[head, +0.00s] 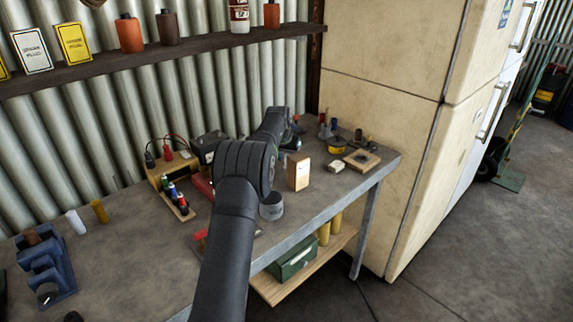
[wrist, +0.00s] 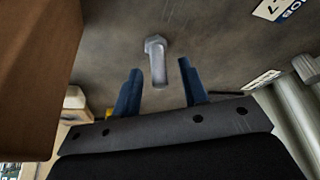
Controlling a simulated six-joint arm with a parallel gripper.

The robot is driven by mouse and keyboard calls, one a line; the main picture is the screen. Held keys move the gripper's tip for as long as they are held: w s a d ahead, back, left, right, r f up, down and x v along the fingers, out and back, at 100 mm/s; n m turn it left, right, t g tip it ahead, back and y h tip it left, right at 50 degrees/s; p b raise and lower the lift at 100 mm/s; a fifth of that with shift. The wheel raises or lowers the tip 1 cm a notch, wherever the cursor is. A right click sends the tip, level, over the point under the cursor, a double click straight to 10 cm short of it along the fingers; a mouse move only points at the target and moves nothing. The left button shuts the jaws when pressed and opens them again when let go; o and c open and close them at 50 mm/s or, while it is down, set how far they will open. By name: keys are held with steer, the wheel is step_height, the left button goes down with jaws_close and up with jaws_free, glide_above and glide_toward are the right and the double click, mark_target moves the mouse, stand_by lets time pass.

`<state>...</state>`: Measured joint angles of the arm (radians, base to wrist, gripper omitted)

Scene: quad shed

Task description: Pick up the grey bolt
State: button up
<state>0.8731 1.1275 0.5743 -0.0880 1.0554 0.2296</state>
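The grey bolt (wrist: 156,62) shows in the wrist view, its hex head at the top and its shank pointing down the picture, against the grey bench surface (wrist: 215,35). My gripper (wrist: 159,67) is open, with one blue finger on each side of the bolt's shank. Gaps show between the shank and both fingers, so it is not gripped. How far the fingertips are from the bench is hard to tell. In the head view my arm covers that part of the bench, and I cannot make out the bolt or the fingers there.
A large brown surface (wrist: 35,60) stands close at the left of the wrist view. In the head view a tan box (head: 298,172) and a grey round tin (head: 271,207) stand near my arm. A wooden rack (head: 172,178) is left of it. The fridge (head: 390,110) borders the bench.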

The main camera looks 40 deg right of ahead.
jaws_close()
